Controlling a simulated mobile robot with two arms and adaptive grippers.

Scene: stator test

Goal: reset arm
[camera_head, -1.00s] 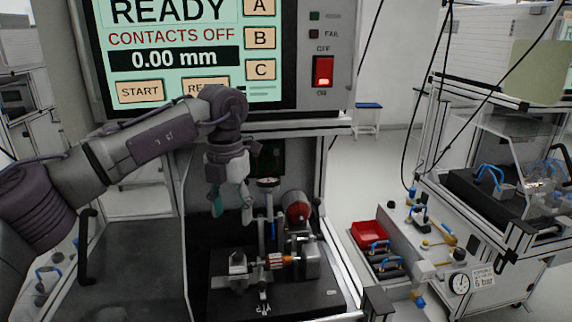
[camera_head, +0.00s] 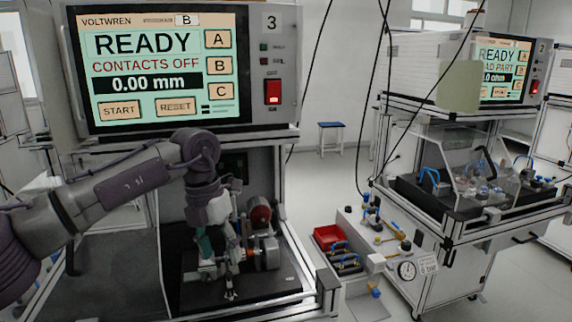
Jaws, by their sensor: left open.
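My left arm comes in from the left, in front of the test station. My left gripper (camera_head: 220,246) points down over the fixture inside the station, with its fingers apart. The fingers overlap the fixture in the picture, so I cannot tell whether they touch it. Part of the fixture, a grey block (camera_head: 268,252), shows to the right of the gripper. The station screen (camera_head: 150,66) reads READY, CONTACTS OFF and 0.00 mm. My right gripper is not in view.
A red bin (camera_head: 327,236) and a pressure gauge (camera_head: 406,270) are on the bench to the right. A second station with its own screen (camera_head: 502,70) stands further right. A blue stool (camera_head: 331,126) is at the back.

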